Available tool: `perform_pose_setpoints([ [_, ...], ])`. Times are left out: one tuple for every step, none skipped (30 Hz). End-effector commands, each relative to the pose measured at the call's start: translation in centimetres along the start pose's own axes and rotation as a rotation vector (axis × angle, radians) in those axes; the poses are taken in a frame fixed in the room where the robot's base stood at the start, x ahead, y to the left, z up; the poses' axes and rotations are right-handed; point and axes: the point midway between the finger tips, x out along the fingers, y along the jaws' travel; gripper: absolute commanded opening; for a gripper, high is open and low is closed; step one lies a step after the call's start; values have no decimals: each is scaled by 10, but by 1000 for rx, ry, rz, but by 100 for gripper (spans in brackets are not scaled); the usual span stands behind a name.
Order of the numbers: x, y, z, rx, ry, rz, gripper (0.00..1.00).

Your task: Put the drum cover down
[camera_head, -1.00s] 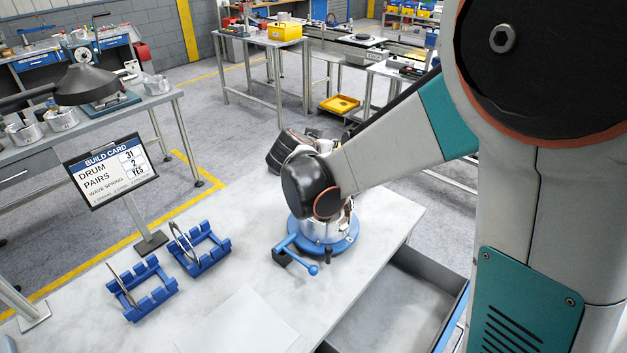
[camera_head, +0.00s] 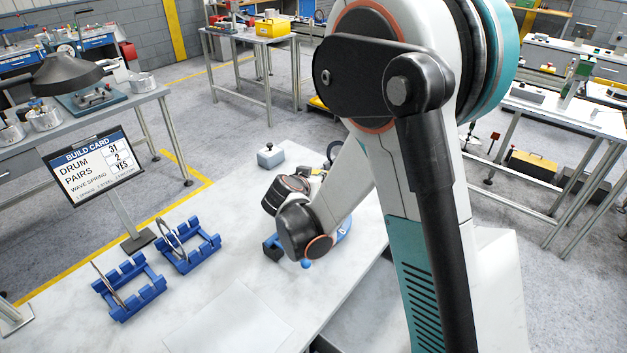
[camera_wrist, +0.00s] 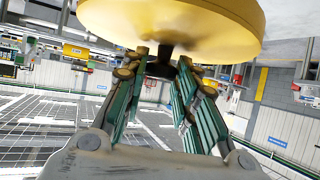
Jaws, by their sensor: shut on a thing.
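The drum cover (camera_wrist: 180,25) shows in the wrist view as a round, gold-yellow disc across the top of the picture. My gripper (camera_wrist: 163,62) is shut on it, with the green fingers meeting at a dark part under its middle. In the head view, my own arm hides the gripper and the cover. A blue round fixture (camera_head: 345,229) on the white bench is mostly hidden behind my wrist; its blue-knobbed handle (camera_head: 306,263) shows in front. I cannot tell how far the cover is from the bench.
Two blue racks (camera_head: 128,290) (camera_head: 190,258) holding thin plates upright stand on the bench's left. A build card (camera_head: 92,165) stands behind them. A grey block with a knob (camera_head: 270,156) sits at the bench's far end. A pale sheet (camera_head: 228,322) lies at the front.

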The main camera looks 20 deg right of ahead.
Motion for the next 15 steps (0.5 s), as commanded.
perform_pose_setpoints([
  [0,0,-1,0,0,0,1],
  [-1,0,-1,0,0,0,1],
  [-1,0,-1,0,0,0,1],
  [0,0,-1,0,0,0,1],
  [0,0,0,0,0,0,1],
  [0,0,1,0,0,0,1],
  [1,0,2,0,0,0,1],
  [1,0,2,0,0,0,1],
  [2,0,3,0,0,0,1],
  [2,0,4,0,0,0,1],
  [2,0,5,0,0,0,1],
  [3,0,5,0,0,0,1],
  [3,0,6,0,0,0,1],
  [4,0,7,0,0,0,1],
  [4,0,8,0,0,0,1],
])
